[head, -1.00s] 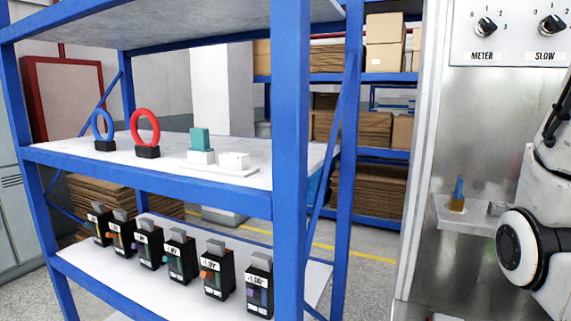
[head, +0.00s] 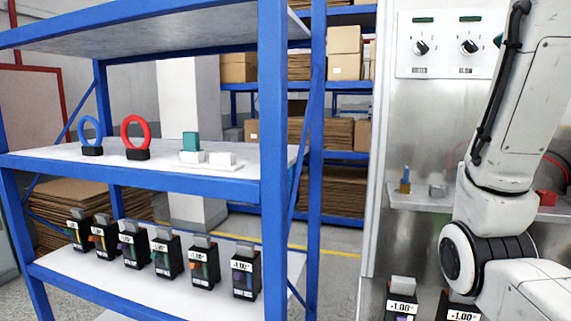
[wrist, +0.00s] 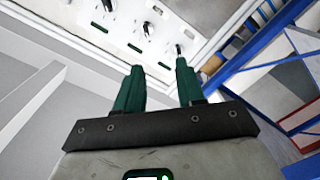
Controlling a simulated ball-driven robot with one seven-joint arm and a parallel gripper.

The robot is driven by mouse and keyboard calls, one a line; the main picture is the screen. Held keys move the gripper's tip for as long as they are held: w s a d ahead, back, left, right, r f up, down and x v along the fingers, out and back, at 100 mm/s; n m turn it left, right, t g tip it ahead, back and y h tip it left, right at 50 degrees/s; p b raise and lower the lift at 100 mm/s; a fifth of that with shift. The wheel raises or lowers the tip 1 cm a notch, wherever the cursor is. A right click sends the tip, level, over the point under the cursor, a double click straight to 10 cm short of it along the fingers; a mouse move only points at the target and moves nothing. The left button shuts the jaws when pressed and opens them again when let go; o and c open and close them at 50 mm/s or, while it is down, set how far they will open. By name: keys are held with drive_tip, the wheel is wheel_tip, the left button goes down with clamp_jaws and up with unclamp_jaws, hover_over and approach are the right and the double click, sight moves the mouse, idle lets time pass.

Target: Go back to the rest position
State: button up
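My gripper (wrist: 160,84) shows in the wrist view with two green fingers, apart and with nothing between them. Beyond the fingertips is a pale panel with black knobs (wrist: 142,28).
A blue shelf rack (head: 140,178) stands at left, holding a blue ring (head: 89,130), a red ring (head: 135,131), a teal block (head: 190,140) and several black meters (head: 245,272) below. A cabinet ledge (head: 410,201) holds small parts. Boxes (head: 345,52) stand behind.

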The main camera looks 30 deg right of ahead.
drive_tip(key=w+a+f+g+y, duration=0.15)
drive_tip(key=w+f, duration=0.25)
drive_tip(key=f, duration=0.6)
drive_tip(key=w+a+f+y, duration=0.25)
drive_tip(key=w+f, duration=0.25)
drive_tip(key=f, duration=0.6)
drive_tip(key=w+a+f+y, duration=0.15)
drive_tip(key=w+f, duration=0.25)
drive_tip(key=f, duration=0.6)
drive_tip(key=a+f+g+y, duration=0.1)
drive_tip(key=a+f+y, duration=0.15)
drive_tip(key=f, duration=0.45)
drive_tip(key=a+f+g+y, duration=0.1)
drive_tip(key=a+f, duration=0.2)
drive_tip(key=f, duration=0.5)
drive_tip(key=s+a+f+g+y, duration=0.15)
drive_tip(key=s+a+f, duration=0.3)
drive_tip(key=f, duration=0.55)
drive_tip(key=s+a+f+g+y, duration=0.15)
drive_tip(key=s+a+f, duration=0.35)
drive_tip(key=f, duration=0.5)
drive_tip(key=s+a+f+g, duration=0.2)
drive_tip(key=s+a+f, duration=0.1)
drive_tip(key=s+f, duration=0.3)
drive_tip(key=s+a+f+g, duration=0.2)
drive_tip(key=s+a+f, duration=0.2)
drive_tip(key=s, duration=0.6)
drive_tip(key=shift+s+a+f+y, duration=0.15)
drive_tip(key=shift+s+f+y, duration=0.2)
drive_tip(key=shift+f, duration=0.55)
